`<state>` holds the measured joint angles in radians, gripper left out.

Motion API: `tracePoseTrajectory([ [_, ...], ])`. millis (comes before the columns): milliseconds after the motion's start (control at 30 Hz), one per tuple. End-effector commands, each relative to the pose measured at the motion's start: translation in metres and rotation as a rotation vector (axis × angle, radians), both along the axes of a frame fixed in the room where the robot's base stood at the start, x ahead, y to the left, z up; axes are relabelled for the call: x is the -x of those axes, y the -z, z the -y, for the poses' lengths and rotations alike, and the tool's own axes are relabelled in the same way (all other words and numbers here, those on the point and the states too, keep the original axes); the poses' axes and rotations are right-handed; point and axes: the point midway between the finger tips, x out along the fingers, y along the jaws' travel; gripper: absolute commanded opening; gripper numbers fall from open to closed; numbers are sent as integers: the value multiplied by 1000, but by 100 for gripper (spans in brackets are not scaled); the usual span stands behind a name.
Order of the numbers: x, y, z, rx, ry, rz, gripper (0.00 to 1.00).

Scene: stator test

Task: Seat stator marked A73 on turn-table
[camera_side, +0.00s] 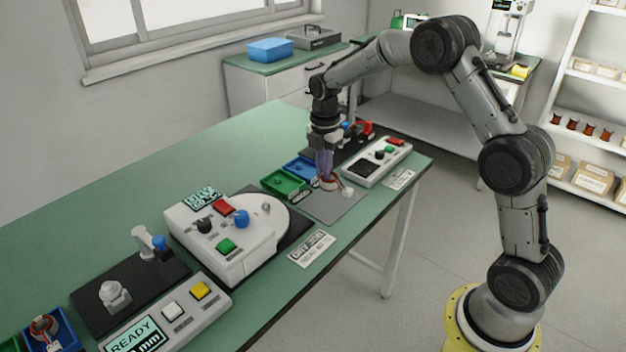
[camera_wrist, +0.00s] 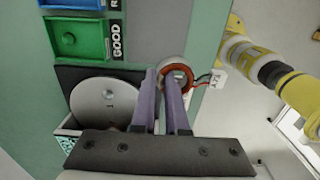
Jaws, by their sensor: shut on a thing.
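My gripper (camera_side: 325,178) is low over the grey mat, shut on a stator (camera_side: 328,186). In the wrist view, the purple fingers (camera_wrist: 162,78) grip the side of the stator's white and copper ring (camera_wrist: 177,68). I cannot tell whether the stator touches the mat. In the side view, the disc (camera_side: 272,222) sits on the white tester.
Green (camera_side: 284,184) and blue (camera_side: 300,169) bins stand beside the grey mat (camera_side: 335,208). A control box (camera_side: 378,162) is behind. The tester's knobs (camera_side: 241,219) stand near the disc. Another stator (camera_side: 44,325) lies in a blue bin at lower left.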

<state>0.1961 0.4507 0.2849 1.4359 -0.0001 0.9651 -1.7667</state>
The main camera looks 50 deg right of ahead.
Motion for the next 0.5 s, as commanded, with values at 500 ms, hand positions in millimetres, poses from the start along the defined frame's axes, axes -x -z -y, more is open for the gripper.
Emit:
tracePoseTrajectory([
  [500,77,-32,-15,-1,3,-3,0],
])
